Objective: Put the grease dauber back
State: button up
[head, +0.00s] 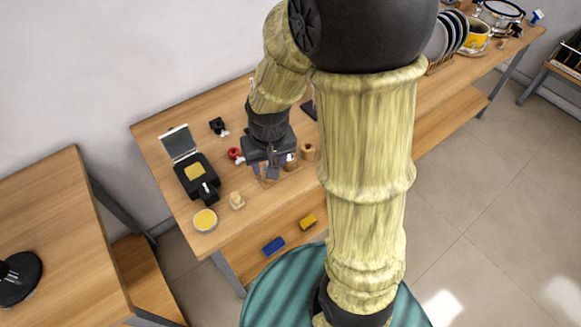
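My gripper (272,171) points down over the right part of the wooden workbench (160,150), close above a small wooden piece there. Its fingers are small and dark, and I cannot tell if they are open or hold anything. I cannot make out the grease dauber for certain; it may be hidden by my gripper or arm. A black case (202,189) with a raised lid and a yellow pad lies left of my gripper. A round tin (205,220) with a yellow top sits near the front left edge.
A small pale wooden block (237,200), a red item (235,153), a black item (217,125) and a wooden cylinder (309,151) stand around my gripper. Plates (452,32) and a yellow pot (478,35) are farther right. Blue (273,246) and yellow (308,222) blocks lie on the lower shelf.

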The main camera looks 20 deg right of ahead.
jog(key=s+d+r, duration=0.2)
jog(key=s+d, duration=0.1)
jog(key=s, duration=0.2)
jog(key=shift+s+d+r+t, duration=0.2)
jog(key=shift+d+r+t, duration=0.1)
jog(key=shift+t, duration=0.1)
jog(key=shift+s, duration=0.1)
dwell(0.7)
